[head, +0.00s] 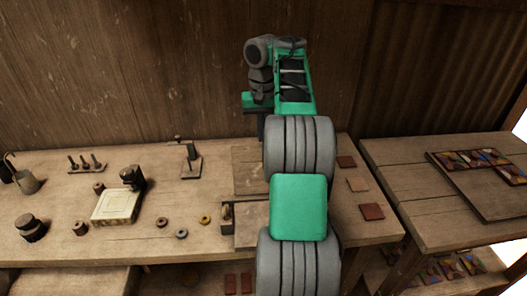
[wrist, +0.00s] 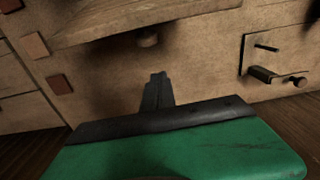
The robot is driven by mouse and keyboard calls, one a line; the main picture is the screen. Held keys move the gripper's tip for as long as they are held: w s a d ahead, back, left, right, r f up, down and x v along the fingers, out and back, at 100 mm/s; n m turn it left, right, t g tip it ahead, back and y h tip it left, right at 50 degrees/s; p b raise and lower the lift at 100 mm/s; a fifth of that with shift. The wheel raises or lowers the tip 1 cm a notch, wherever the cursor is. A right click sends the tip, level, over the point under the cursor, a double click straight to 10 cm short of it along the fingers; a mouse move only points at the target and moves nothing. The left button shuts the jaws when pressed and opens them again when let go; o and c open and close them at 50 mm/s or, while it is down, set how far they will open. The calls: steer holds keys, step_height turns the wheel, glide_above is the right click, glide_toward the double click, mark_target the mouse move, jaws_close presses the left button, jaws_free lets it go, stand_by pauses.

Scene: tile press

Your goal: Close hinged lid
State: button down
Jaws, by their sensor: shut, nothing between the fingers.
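The hinged lid is a wooden panel (head: 247,168) near the middle of the bench, mostly hidden behind my arm. In the wrist view, a wooden panel (wrist: 165,17) crosses the top, apparently raised, with dark shadow below its edge and a small round knob (wrist: 148,40) there. The low wooden base (head: 247,232) shows partly left of my arm in the head view. My gripper (wrist: 157,78) is shut and empty, its fingers pointing toward the panel's edge with a visible gap in the picture. In the head view its fingertips are hidden by my arm.
Loose tiles (head: 358,185) lie right of my arm. A small stand with a lever (head: 190,160) is on the left. A side table (head: 440,200) stands right. The wooden wall (head: 150,70) is close behind.

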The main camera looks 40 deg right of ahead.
steer(key=s+a, duration=0.2)
steer(key=s, duration=0.1)
steer(key=shift+r, duration=0.4)
steer(key=shift+s, duration=0.1)
steer(key=shift+a+b, duration=0.1)
steer(key=shift+b, duration=0.25)
